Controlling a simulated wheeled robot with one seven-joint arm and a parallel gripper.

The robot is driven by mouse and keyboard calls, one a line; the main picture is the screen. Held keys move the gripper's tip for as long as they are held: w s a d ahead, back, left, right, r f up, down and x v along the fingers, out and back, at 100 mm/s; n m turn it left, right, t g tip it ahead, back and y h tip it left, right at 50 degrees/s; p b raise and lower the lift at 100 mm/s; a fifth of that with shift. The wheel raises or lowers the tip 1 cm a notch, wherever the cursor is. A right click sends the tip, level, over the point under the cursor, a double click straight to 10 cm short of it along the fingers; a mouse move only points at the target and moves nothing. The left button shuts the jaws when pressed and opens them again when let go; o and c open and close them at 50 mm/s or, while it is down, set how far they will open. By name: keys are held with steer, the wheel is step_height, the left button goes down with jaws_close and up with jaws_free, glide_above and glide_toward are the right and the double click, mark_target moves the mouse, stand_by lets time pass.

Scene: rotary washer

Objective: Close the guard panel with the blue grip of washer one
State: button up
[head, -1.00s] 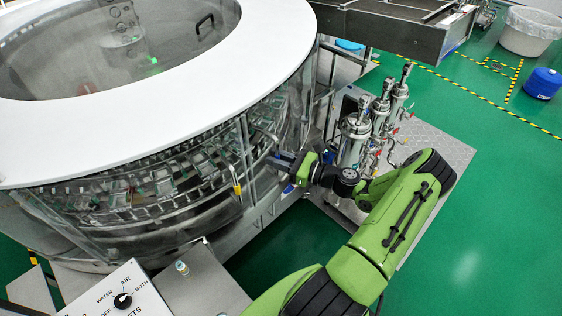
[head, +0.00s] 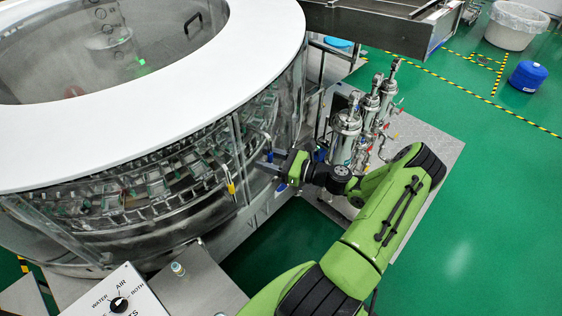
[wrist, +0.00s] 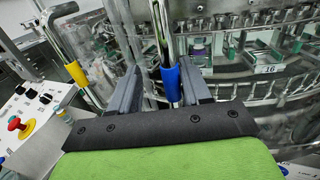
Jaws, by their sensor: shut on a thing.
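The blue grip (wrist: 172,84) is a blue sleeve on a steel bar handle of the washer's clear guard panel. In the wrist view my gripper (wrist: 160,78) has its two dark fingers on either side of the bar, shut on the blue grip. In the head view my gripper (head: 272,168) is at the washer's right front side, and the grip is mostly hidden there. The washer (head: 120,155) is a large round machine with a white top ring. A second handle with a yellow grip (head: 231,187) stands left of my gripper; it also shows in the wrist view (wrist: 76,74).
The control box with a knob (head: 119,304) is at the lower left. Steel cylinders (head: 346,130) stand on a plate just right of my gripper. A metal conveyor (head: 375,25) is behind. Green floor (head: 490,200) is open at the right.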

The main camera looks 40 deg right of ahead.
steer(key=v, duration=1.5)
steer(key=shift+s+b, duration=0.25)
steer(key=shift+b, duration=0.05)
steer(key=shift+d, duration=0.1)
